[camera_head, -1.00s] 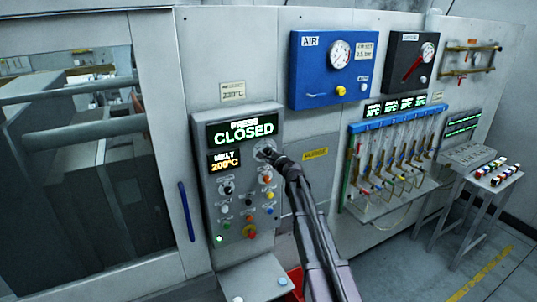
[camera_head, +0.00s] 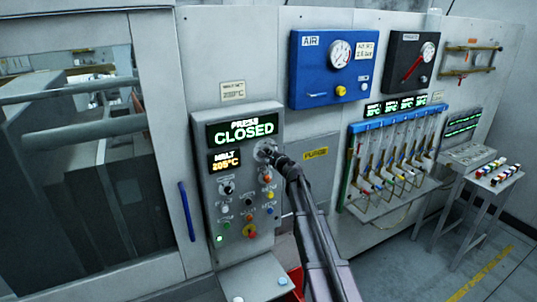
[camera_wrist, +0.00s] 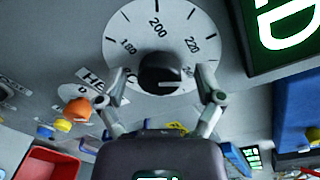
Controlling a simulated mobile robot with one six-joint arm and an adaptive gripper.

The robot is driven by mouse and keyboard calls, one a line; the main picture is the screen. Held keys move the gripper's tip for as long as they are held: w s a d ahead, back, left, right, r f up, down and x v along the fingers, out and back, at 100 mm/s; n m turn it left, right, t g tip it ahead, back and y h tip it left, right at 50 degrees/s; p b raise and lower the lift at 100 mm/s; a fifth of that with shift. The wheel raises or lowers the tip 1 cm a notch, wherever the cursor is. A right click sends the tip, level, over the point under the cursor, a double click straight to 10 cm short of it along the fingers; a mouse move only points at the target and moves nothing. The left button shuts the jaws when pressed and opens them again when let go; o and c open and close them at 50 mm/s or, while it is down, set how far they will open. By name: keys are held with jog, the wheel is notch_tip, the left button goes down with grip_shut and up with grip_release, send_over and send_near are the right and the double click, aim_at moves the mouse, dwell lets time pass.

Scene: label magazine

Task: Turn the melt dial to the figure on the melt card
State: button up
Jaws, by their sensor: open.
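The melt dial (camera_head: 263,146) is at the upper right of the grey press panel, partly hidden by my gripper (camera_head: 271,155). In the wrist view its pale round scale (camera_wrist: 135,40) carries figures including 180, 200 and 220. A black knob (camera_wrist: 160,75) sits at its middle, with a light mark toward the right. My gripper is open, one finger on each side of the knob; I cannot tell whether either touches it. The melt display (camera_head: 225,162) reads about 205°C. The melt card (camera_head: 233,91) above the panel looks like 230°C, but its print is blurred.
Several coloured buttons and knobs sit below, including an orange one (camera_wrist: 77,110). A blue AIR box (camera_head: 318,94) and a row of flow tubes (camera_head: 395,150) are to the right.

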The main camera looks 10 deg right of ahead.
jog(key=shift+n, duration=0.4)
jog(key=n, duration=0.8)
jog(key=shift+h, duration=0.4)
jog(key=shift+n+t+b, duration=0.3)
jog(key=shift+n+b, duration=0.1)
jog(key=shift+n, duration=1.8)
jog(key=shift+f+n, duration=0.1)
jog(key=shift+n, duration=2.3)
jog(key=v, duration=1.4)
jog(key=s+a+f+n+g+y+b, duration=0.1)
jog(key=s+a+f+g+b, duration=0.1)
jog(key=f, duration=0.4)
jog(key=s+a+f+n+g+y+b, duration=0.1)
jog(key=s+a+f+n+g+b, duration=0.1)
jog(key=s+a+f+b, duration=0.2)
jog(key=s+a+f+n+g+y+b, duration=0.1)
jog(key=s+a+f+g+b, duration=0.1)
jog(key=f+b, duration=0.3)
jog(key=shift+s+a+f+n+g, duration=0.4)
jog(key=shift+s+a+f, duration=0.4)
jog(key=shift+f, duration=1.25)
